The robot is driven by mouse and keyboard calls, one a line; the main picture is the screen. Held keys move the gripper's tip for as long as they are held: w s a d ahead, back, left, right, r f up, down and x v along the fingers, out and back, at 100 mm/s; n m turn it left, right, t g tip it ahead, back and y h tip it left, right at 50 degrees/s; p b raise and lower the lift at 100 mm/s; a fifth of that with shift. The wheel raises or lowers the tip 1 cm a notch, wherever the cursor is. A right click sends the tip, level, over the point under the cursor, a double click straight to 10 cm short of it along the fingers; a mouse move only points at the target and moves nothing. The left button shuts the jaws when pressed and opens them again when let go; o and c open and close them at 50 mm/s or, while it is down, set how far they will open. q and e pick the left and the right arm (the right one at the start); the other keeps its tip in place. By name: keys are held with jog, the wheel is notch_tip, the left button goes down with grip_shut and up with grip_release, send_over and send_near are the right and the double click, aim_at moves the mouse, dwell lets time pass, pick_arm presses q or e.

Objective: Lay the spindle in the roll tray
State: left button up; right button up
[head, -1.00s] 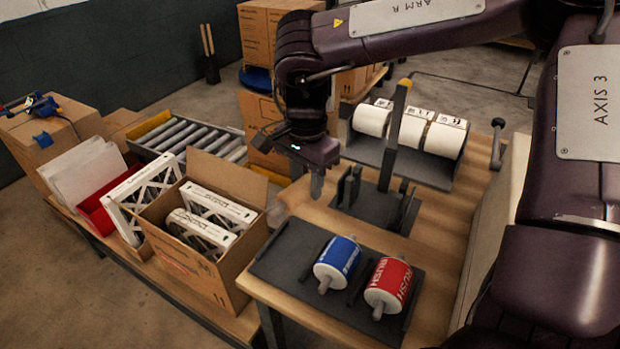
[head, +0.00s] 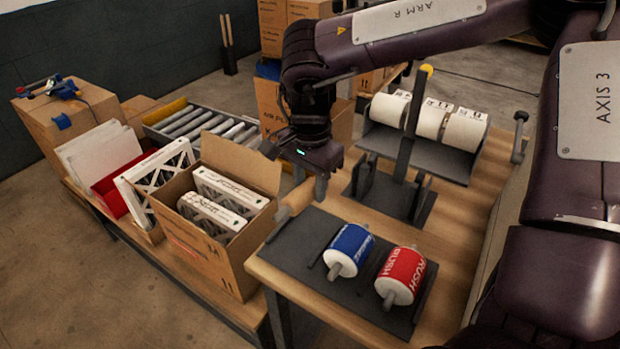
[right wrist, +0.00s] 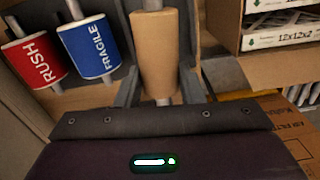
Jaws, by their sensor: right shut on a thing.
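The spindle (right wrist: 152,5) is a thin metal rod through a plain brown roll (right wrist: 154,52). My right gripper (head: 321,188) is shut on it, and the near rod end meets the gripper edge in the right wrist view. In the head view the brown roll (head: 297,199) is partly hidden and blends with the wooden table. It hangs near the far left end of the dark grey roll tray (head: 300,272). I cannot tell whether it touches the tray. A blue FRAGILE roll (head: 349,250) and a red RUSH roll (head: 401,275) lie in the tray. My left gripper is not in view.
A dark stand (head: 402,204) with an upright yellow-topped post stands behind the tray.

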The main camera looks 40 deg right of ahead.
jog(key=shift+f+b, duration=2.05)
jog(key=shift+f, duration=1.15)
jog(key=o, duration=1.2)
notch_tip(320, 180, up, 8)
jog(key=shift+f, duration=0.1)
